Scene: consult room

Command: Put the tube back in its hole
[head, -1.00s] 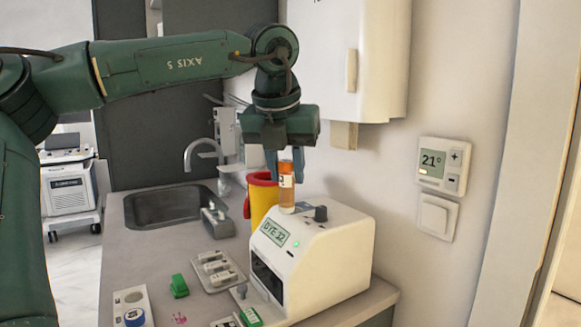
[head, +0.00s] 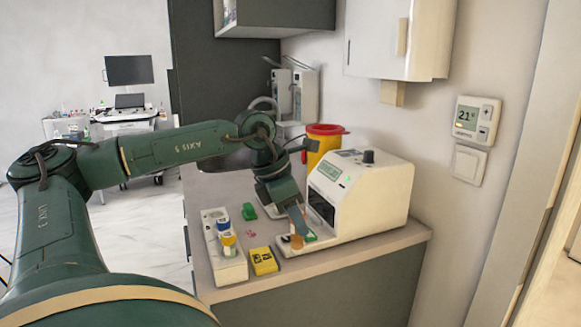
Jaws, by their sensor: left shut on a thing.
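The tube (head: 297,241) shows as a small amber-orange piece low in front of the white machine (head: 372,197). My left gripper (head: 298,226) points down and is shut on it; the fingers hide most of the tube. The tube is close above or at the machine's front ledge; I cannot tell whether it touches. No empty hole can be made out clearly. My right gripper is out of view.
A yellow block (head: 263,261) lies between rack and machine, near the counter's front edge. A small green block (head: 249,212) lies behind it. A green piece (head: 311,236) is on the machine's ledge, beside the gripper. A yellow bin with red rim (head: 324,140) stands behind the machine.

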